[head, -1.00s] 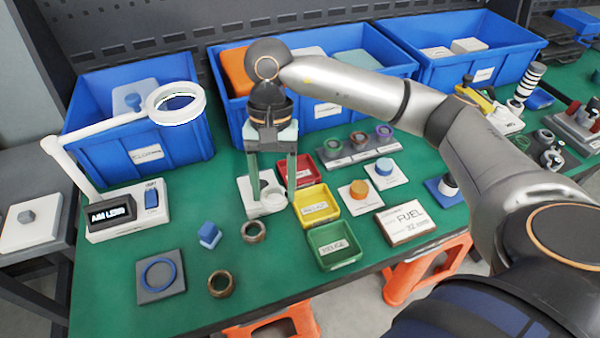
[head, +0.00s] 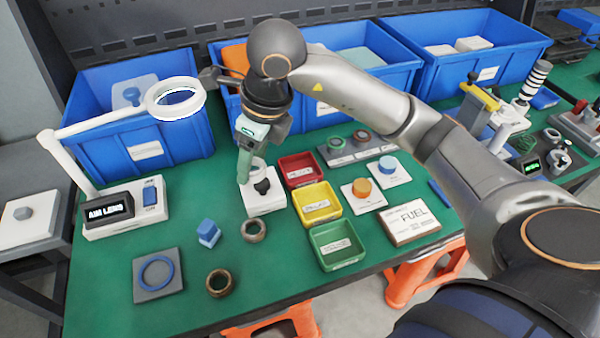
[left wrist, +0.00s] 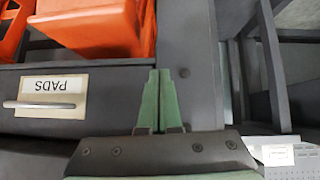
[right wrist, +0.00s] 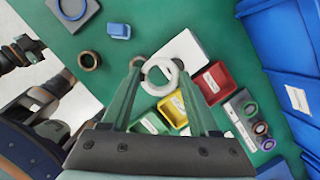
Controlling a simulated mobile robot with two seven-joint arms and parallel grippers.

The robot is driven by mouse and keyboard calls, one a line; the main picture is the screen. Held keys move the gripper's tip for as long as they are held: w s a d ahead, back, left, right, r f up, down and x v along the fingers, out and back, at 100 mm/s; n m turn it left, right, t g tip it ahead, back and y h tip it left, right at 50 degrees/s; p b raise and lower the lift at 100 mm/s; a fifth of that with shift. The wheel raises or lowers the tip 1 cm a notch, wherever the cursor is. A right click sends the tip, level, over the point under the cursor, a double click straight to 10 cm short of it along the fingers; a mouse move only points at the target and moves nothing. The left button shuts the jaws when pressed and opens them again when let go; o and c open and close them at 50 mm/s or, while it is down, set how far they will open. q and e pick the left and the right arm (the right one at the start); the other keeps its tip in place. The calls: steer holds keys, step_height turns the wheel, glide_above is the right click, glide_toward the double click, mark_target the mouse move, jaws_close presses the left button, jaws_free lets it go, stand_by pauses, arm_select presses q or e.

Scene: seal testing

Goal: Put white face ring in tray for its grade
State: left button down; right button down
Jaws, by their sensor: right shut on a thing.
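The white face ring (right wrist: 160,76) is between the fingertips of my right gripper (right wrist: 159,68), which is shut on it. In the head view my right gripper (head: 245,172) is tilted over a white stand (head: 264,204) with a dark knob on top; the ring is partly hidden behind the fingers there. Just right of the stand are a red tray (head: 283,166), a yellow tray (head: 325,188) and a green tray (head: 345,262), in a row running toward the front edge. Their labels are too small to read. My left gripper (left wrist: 158,80) is shut and empty, beside a drawer labelled PADS.
A ring-lamp magnifier (head: 174,98) stands at left. Two brown rings (head: 220,283), a blue block (head: 208,233) and a grey pad (head: 158,275) lie in front. A FUEL box (head: 408,222) and orange and blue knobs are right. Blue bins (head: 140,150) line the back.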

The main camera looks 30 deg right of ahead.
steer(key=w+d+f, duration=0.3)
steer(key=d+f, duration=0.1)
steer(key=d, duration=0.4)
glide_above(298, 173)
steer(key=s, duration=0.1)
steer(key=x, duration=0.2)
steer(key=s+x, duration=0.1)
steer(key=x, duration=0.1)
steer(key=shift+f, duration=0.35)
steer(key=shift+w+d+f, duration=0.1)
steer(key=shift+d+f, duration=0.25)
steer(key=shift+w+d+f, duration=0.1)
steer(key=shift+d+f, duration=0.05)
steer(key=shift+f, duration=0.8)
steer(key=shift+w+d+f, duration=0.1)
steer(key=shift+d+f, duration=0.05)
steer(key=shift+f, duration=0.8)
steer(key=shift+s+f+b, duration=0.1)
steer(key=shift+f+b, duration=0.1)
steer(key=shift+b, duration=0.1)
steer(key=shift+c, duration=2.2)
jaws_free()
steer(key=shift+r, duration=0.1)
